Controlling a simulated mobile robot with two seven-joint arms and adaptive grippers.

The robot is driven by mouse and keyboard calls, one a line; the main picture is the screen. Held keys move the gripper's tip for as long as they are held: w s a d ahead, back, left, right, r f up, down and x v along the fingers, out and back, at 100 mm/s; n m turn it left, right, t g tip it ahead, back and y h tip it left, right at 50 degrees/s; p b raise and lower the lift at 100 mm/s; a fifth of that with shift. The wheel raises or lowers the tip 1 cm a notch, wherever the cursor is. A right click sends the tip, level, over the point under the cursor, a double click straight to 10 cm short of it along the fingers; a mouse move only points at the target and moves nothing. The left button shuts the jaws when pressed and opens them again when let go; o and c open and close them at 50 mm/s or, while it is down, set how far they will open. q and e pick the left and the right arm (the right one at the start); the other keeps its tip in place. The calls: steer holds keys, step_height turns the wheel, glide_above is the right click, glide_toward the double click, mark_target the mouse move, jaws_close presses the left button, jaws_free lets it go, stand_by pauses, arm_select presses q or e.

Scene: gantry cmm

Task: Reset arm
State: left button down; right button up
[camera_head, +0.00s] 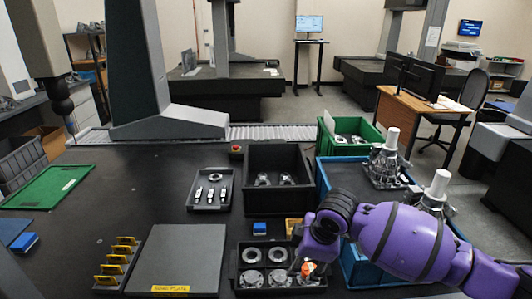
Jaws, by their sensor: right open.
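My purple right arm comes in from the right edge and bends down over the front of the dark table. My right gripper (297,266) is small and partly hidden below the wrist; it is open, over the right side of a black parts tray (240,284). Light metal rings and discs lie in that tray. An orange and white piece (309,268) shows close to the fingertips; I cannot tell whether they touch it. My left gripper is not in view.
A black bin (278,153), a green bin (327,140) and a blue bin (322,178) stand behind and beside the arm. Metal parts with white cylinders (392,139) stand at the right. A grey plate (176,255) lies front left.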

steer(key=a+f+m+t+y, duration=0.3)
steer(key=a+m+t+y, duration=0.2)
steer(key=a+m+t, duration=0.15)
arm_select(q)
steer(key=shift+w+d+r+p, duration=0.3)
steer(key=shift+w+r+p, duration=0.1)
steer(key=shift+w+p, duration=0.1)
arm_select(e)
steer(key=s+d+f+m+h, duration=0.2)
steer(key=s+d+f, duration=0.3)
steer(key=s, duration=0.6)
steer(key=s+d+f+m+g+h, duration=0.1)
steer(key=s+d+f+m, duration=0.3)
steer(key=s+f, duration=0.4)
steer(key=s+d+f+m+h, duration=0.3)
steer(key=s+d+f, duration=0.3)
steer(key=s, duration=0.8)
steer(key=shift+s+d+f, duration=0.25)
steer(key=shift+d+f, duration=0.05)
steer(key=shift+d, duration=0.25)
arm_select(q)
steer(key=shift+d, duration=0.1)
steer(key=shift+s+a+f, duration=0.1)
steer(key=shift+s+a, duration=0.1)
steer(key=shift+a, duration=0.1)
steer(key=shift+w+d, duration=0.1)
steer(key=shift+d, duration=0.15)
